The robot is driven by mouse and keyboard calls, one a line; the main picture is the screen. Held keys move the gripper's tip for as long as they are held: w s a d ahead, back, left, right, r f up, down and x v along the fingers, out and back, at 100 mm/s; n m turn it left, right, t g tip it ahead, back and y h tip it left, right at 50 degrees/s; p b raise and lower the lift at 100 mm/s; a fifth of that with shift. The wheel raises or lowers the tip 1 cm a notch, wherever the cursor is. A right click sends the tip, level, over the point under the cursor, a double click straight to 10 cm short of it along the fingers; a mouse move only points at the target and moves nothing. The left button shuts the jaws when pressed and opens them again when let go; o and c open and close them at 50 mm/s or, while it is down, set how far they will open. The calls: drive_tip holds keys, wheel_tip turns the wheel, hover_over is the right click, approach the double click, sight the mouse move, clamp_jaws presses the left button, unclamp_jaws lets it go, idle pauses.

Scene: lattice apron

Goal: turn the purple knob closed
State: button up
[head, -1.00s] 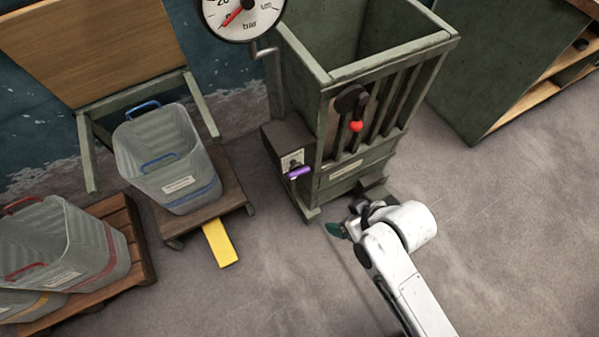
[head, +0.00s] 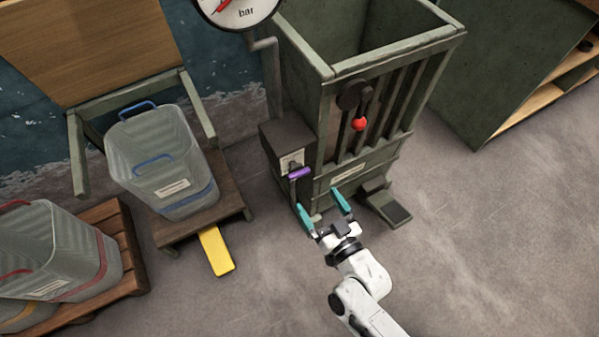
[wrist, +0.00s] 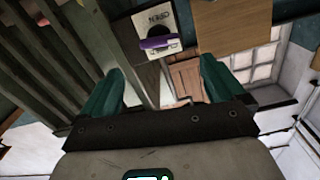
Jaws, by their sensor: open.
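The purple knob (head: 299,173) is a short bar handle on a dark box (head: 287,142) at the lower left corner of the green slatted machine (head: 365,180). In the wrist view the knob (wrist: 156,43) lies crosswise over a pale label plate, which reads "OPEN" on one side; the other word is partly covered. My gripper (head: 323,202) has teal fingers spread apart and empty, just below and to the right of the knob in the head view. In the wrist view my gripper (wrist: 160,88) has the knob beyond and between its fingertips, not touching.
A red-ball lever (head: 359,124) is on the machine's slatted front. A pedal (head: 390,207) sticks out at its base. A gauge (head: 238,10) stands behind. A grey bin (head: 165,190) on a wooden cart with a yellow tab (head: 216,251) is at left. The floor in front is clear.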

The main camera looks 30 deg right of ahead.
sight(301, 175)
drive_tip(key=w, duration=1)
drive_tip(key=shift+w, duration=0.25)
drive_tip(key=shift+c, duration=0.2)
drive_tip(key=c, duration=0.9)
